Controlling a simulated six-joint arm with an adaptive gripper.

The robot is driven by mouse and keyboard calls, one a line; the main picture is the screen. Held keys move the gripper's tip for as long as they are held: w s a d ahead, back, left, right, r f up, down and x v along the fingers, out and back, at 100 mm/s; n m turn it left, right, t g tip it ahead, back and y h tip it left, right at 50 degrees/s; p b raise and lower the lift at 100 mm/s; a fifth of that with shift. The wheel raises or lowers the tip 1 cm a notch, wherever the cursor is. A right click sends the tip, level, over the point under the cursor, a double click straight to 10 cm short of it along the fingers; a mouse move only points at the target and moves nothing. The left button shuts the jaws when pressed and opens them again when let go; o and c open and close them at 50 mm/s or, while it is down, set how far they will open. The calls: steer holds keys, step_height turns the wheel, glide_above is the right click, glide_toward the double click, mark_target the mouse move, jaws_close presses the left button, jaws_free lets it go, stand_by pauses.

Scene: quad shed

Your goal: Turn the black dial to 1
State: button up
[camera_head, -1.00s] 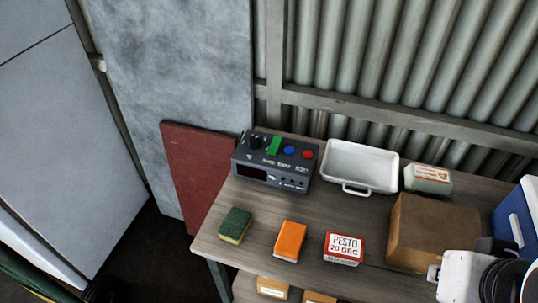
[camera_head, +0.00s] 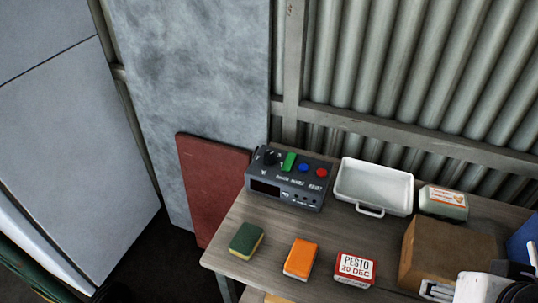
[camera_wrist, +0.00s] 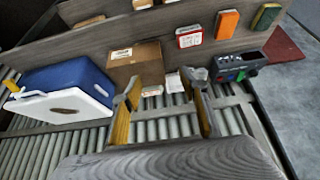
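The black dial (camera_head: 270,158) sits at the left end of the top panel of a dark grey control box (camera_head: 262,188), which stands at the back left of the wooden table. Its number marks are too small to read. A green switch (camera_head: 289,161), a blue button (camera_head: 303,167) and a red button (camera_head: 321,173) are to its right. In the wrist view the box (camera_wrist: 255,66) appears at the right, and its dial cannot be made out. My gripper (camera_wrist: 165,90) is open and empty, its two fingers apart, well away from the box.
A blue cooler (camera_wrist: 65,85) stands beyond. A corrugated wall (camera_head: 430,70) is behind.

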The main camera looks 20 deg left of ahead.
steer(key=w+a+f+n+t+y, duration=0.1)
steer(key=w+a, duration=0.4)
steer(key=w, duration=0.4)
steer(key=w+a+f+n+t+y, duration=0.1)
steer(key=w+a, duration=0.5)
steer(key=w, duration=0.3)
steer(key=w+a+f+n+t+y, duration=0.1)
steer(key=w+a+n, duration=0.1)
steer(key=w+a, duration=0.5)
steer(key=n+t+y, duration=0.2)
steer(key=n+y, duration=0.1)
steer(key=y, duration=0.2)
glide_toward(270, 156)
steer(key=x, duration=0.3)
steer(key=shift+w, duration=0.1)
steer(key=shift+w+a, duration=0.1)
steer(key=shift+x, duration=3.8)
